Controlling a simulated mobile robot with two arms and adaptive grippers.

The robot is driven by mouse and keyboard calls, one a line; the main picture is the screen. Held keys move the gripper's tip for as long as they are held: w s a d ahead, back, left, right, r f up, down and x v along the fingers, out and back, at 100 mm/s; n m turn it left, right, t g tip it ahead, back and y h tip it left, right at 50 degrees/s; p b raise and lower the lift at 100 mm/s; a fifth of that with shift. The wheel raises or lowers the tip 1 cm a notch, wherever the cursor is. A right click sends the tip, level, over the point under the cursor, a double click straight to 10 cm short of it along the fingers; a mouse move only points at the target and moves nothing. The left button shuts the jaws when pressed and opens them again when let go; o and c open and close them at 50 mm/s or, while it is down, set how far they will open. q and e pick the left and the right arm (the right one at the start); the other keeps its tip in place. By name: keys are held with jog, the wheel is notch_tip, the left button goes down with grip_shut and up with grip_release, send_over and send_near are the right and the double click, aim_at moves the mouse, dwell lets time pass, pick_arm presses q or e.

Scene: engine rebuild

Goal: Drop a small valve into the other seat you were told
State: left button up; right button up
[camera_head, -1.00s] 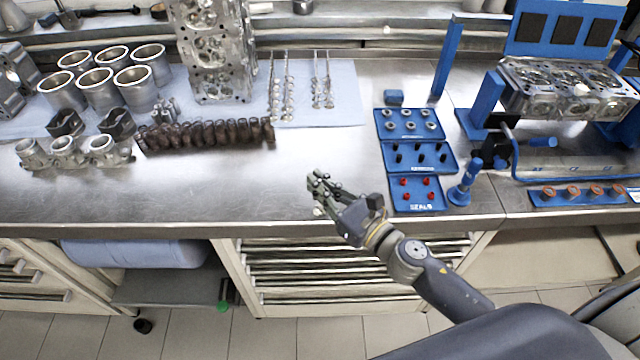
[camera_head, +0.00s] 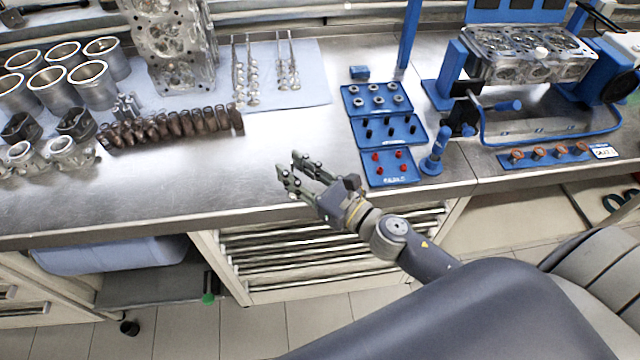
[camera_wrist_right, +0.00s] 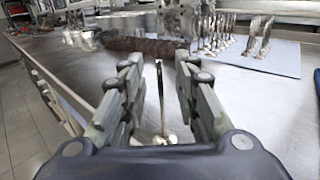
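My right gripper (camera_head: 290,175) is over the front part of the steel bench, its fingers pointing left. Its fingers are apart. In the right wrist view, a thin shiny valve (camera_wrist_right: 162,105) shows between the two fingers (camera_wrist_right: 158,65), stem away from me and head close to the palm. I see no finger touching it, and cannot tell whether it lies on the bench. Two groups of small valves (camera_head: 245,80) (camera_head: 288,65) lie on the pale blue cloth. A cylinder head (camera_head: 530,62) sits in a blue stand at the back right. My left gripper is out of view.
Blue trays (camera_head: 403,131) with small parts stand right of the gripper, beside a blue hand tool (camera_head: 434,155). The bench between is clear.

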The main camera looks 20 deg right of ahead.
jog(key=v, duration=1.1)
jog(key=d+f+m+g+h, duration=0.2)
jog(key=d+m+h, duration=0.3)
jog(key=m, duration=0.8)
jog(key=d+f+m+g+h, duration=0.15)
jog(key=d+m+h, duration=0.4)
jog(key=m, duration=0.65)
jog(key=s+a+f+m+g+y, duration=0.3)
jog(key=s+a+f+m+g, duration=0.6)
jog(key=s+m, duration=0.45)
notch_tip(320, 180, down, 25)
jog(key=s+a+g, duration=0.1)
jog(key=g, duration=0.1)
jog(key=s+d+f, duration=0.3)
jog(key=s+f, duration=1.4)
jog(key=shift+s+g, duration=0.35)
jog(key=shift+g, duration=0.1)
jog(key=shift+f, duration=0.1)
jog(key=shift+c, duration=0.4)
